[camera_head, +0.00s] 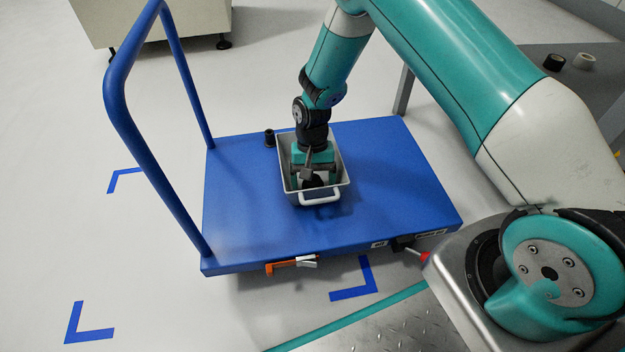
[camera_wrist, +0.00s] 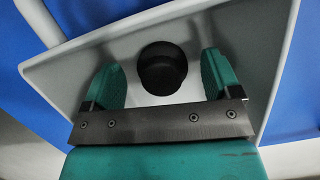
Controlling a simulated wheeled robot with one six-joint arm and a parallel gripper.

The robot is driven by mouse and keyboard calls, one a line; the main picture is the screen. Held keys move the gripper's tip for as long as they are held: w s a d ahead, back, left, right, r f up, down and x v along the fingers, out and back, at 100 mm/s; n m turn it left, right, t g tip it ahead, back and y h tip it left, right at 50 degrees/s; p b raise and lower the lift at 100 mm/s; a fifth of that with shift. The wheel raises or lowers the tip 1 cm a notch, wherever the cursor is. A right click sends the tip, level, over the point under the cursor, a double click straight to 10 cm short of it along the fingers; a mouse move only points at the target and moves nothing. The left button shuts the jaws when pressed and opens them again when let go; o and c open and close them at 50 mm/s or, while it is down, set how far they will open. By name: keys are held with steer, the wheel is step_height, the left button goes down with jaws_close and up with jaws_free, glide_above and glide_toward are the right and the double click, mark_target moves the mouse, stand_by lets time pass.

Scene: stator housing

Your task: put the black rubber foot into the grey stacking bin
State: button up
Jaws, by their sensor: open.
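The black rubber foot (camera_wrist: 163,75) is a round, dark piece inside the grey stacking bin (camera_wrist: 262,60), seen between my fingers in the wrist view. Light bin surface shows between the foot and both teal fingers, so they do not touch it. My gripper (camera_wrist: 162,62) is open around the foot. In the head view, my gripper (camera_head: 314,172) points down into the bin (camera_head: 344,187), and a dark round shape in it looks like the foot (camera_head: 312,182). The bin stands on the blue cart. Whether the foot rests flat on the bin floor is hard to tell.
The blue cart deck (camera_head: 400,180) is clear right of the bin. A small black cylindrical part (camera_head: 269,138) stands behind the bin's left corner. The cart's tall blue handle (camera_head: 118,95) rises at the left.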

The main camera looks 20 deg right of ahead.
step_height(320, 180, up, 22)
steer(key=a+r+n+t+p, duration=0.1)
steer(key=a+n+p, duration=0.1)
steer(key=p, duration=0.5)
steer(key=s+a+r+n+t+y, duration=0.1)
steer(key=s+r+n, duration=0.3)
steer(key=s+r, duration=0.5)
steer(key=s+a+r+n+t+y, duration=0.1)
steer(key=s+r+n, duration=0.3)
steer(key=s+r, duration=0.5)
steer(key=s+y, duration=0.1)
steer(key=s, duration=0.4)
steer(key=shift+s+a+r+n, duration=0.15)
steer(key=shift+a+r+n, duration=0.15)
steer(key=shift+a+n, duration=0.1)
